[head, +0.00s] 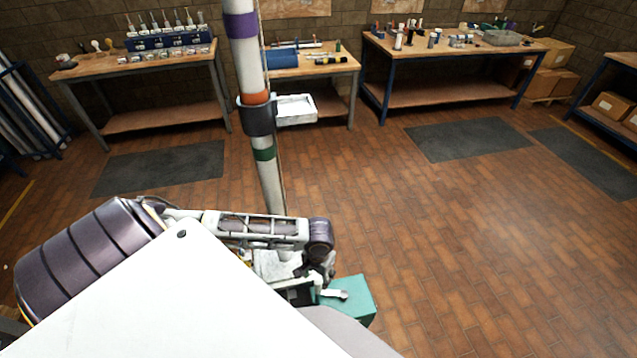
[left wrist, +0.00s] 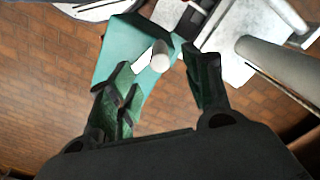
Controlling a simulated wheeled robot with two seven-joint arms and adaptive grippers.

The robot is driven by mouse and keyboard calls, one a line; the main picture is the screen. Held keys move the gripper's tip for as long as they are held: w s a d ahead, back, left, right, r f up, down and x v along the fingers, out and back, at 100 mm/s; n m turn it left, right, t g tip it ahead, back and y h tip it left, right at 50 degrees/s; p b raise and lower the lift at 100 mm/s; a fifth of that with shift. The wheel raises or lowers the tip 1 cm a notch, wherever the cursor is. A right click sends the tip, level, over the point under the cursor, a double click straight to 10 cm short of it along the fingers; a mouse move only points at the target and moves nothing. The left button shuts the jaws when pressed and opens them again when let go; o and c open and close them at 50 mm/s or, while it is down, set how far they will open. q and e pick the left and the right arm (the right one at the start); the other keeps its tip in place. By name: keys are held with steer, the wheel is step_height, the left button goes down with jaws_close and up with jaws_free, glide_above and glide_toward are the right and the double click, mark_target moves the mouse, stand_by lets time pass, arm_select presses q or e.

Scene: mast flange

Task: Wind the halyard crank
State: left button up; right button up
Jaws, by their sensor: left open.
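The halyard crank (head: 336,294) is a pale lever on a teal winch box (head: 355,296) low at the mast's foot. In the left wrist view the crank's rounded grey-white knob (left wrist: 161,58) shows in front of the teal box (left wrist: 122,45). My left gripper (head: 318,277) is just above the crank in the head view. In the left wrist view this gripper (left wrist: 157,66) is open, with dark green fingers left and right of the knob. No contact shows, and I cannot tell how deep the knob sits between them. My right gripper is out of view.
Workbenches (head: 160,57) with tools line the back wall. Dark mats (head: 468,138) lie on the brick floor, which is open to the right.

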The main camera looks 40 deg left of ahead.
mark_target(318, 281)
arm_select(q)
steer(key=shift+f, duration=0.1)
steer(key=shift+f, duration=3.7)
steer(key=shift+c, duration=0.3)
jaws_close()
